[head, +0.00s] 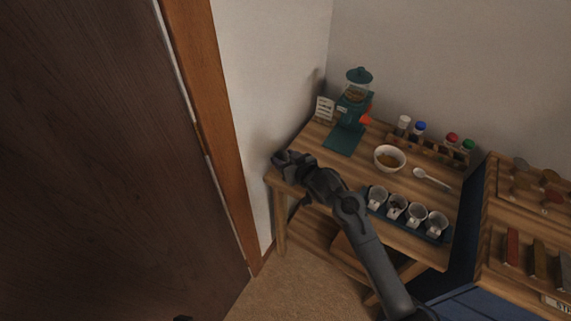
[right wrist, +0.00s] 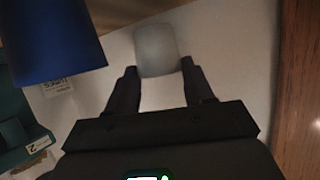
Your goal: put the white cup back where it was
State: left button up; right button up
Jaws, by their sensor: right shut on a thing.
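My right gripper (head: 291,163) is at the left end of the wooden table in the head view, by the wall. In the right wrist view, my right gripper (right wrist: 158,85) has a pale, rounded thing between its fingertips, which looks like the white cup (right wrist: 157,50). It is shut on this cup. In the head view I cannot make the cup out at the gripper. Several similar pale cups (head: 417,214) stand in a row in a dark tray (head: 449,232) at the table's front right. My left gripper is not in view.
A green grinder (head: 345,137) and a small card (head: 324,109) stand at the back left. A bowl (head: 390,158), a spoon (head: 432,178) and a rack of capped bottles (head: 421,129) are further right. A blue tapered thing (right wrist: 55,40) shows close by in the wrist view.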

jog(key=shift+f, duration=0.95)
jog(key=o, duration=1.1)
jog(key=shift+f, duration=0.1)
